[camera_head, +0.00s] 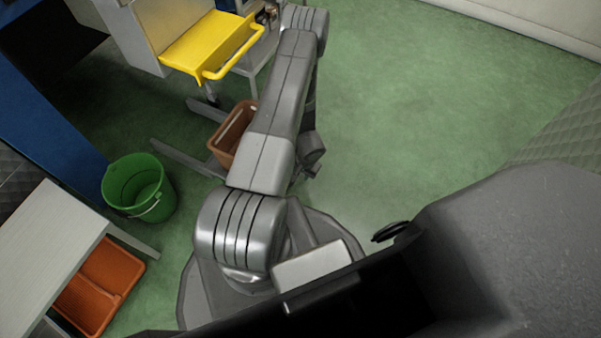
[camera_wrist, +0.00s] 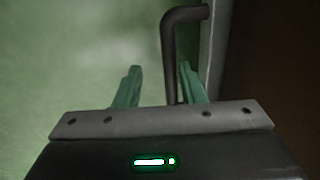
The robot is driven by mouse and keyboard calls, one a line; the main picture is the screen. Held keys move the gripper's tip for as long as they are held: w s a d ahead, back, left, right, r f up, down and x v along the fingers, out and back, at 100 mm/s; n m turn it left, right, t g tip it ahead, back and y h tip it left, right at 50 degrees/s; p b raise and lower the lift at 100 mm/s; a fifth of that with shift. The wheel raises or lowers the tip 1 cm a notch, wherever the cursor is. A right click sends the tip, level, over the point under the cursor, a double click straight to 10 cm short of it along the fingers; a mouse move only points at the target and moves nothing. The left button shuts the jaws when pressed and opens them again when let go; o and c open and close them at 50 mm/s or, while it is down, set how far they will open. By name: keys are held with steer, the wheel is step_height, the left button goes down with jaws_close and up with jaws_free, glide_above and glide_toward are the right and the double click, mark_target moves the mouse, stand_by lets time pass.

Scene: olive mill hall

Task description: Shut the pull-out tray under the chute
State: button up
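A yellow tray-like piece (camera_head: 205,45) with a bar along its front edge stands out from a pale unit at the top left of the head view. Grey structure (camera_head: 255,58) shows below it, partly hidden by my arm. My gripper (camera_wrist: 158,85) is open, its two green fingers apart. In the wrist view a dark bent bar handle (camera_wrist: 170,48) runs down between the fingers, nearer the right one. Contact cannot be told. The handle joins a grey edge (camera_wrist: 215,45) beside a dark brown surface (camera_wrist: 275,70). In the head view the gripper is mostly hidden at the top.
A brown bin (camera_head: 227,138) stands on the floor beside my arm. A green bucket (camera_head: 138,187) and an orange crate (camera_head: 100,285) are on the left, near a pale-topped table (camera_head: 40,250). The green floor to the right of my arm is clear.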

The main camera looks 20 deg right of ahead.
step_height(320, 180, up, 15)
steer(key=s+d+p, duration=0.1)
steer(key=s+p, duration=0.1)
steer(key=p, duration=0.3)
steer(key=shift+d+p, duration=0.4)
stand_by(0.8)
steer(key=shift+b, duration=0.35)
steer(key=shift+s+r, duration=0.1)
